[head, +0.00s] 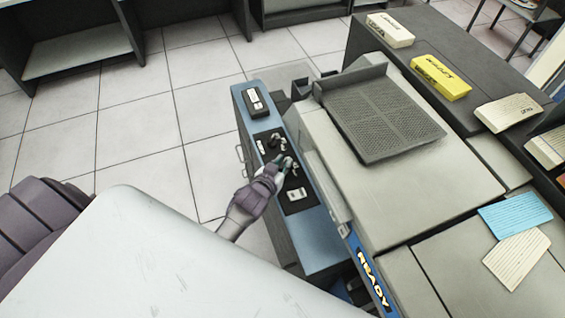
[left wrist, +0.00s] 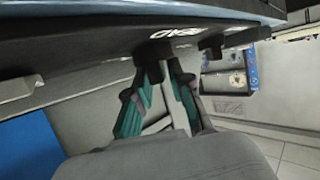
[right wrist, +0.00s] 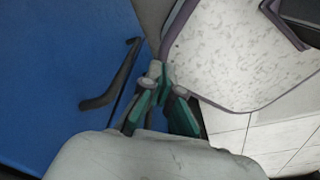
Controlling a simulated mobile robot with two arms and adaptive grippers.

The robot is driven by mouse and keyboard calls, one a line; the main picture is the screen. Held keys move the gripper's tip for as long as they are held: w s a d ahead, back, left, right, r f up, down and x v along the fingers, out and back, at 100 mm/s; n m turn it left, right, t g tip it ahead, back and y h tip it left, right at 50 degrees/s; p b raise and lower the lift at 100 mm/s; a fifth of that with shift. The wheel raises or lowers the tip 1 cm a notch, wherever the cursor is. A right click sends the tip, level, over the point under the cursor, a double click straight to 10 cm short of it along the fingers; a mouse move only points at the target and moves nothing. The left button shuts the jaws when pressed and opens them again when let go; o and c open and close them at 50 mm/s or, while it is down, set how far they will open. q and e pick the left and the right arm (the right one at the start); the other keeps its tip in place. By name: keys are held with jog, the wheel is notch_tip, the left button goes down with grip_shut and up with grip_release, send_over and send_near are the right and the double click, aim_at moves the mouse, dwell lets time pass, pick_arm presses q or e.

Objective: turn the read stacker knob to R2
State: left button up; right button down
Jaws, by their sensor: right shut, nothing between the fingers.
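The blue control panel (head: 322,245) has a black strip with knobs and white labels. My left gripper (head: 283,163) is over this strip, at the lower knob; a second dark knob (head: 274,141) sits just beyond it. In the left wrist view, the left fingertips (left wrist: 160,66) are partly closed, just under a dark knob (left wrist: 152,49) beside an upside-down label that seems to say READ. Whether they grip it, and which position it points to, I cannot tell. My right gripper (right wrist: 161,74) is shut and empty, away from the panel.
The grey machine with a perforated tray (head: 385,115) stands right of the panel. Card stacks, one a yellow box (head: 440,78), lie on the dark counter. Blue cards (head: 515,217) and cream cards (head: 517,258) lie at the right. Tiled floor is open at the left.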

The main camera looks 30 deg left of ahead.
pick_arm(q)
grip_shut()
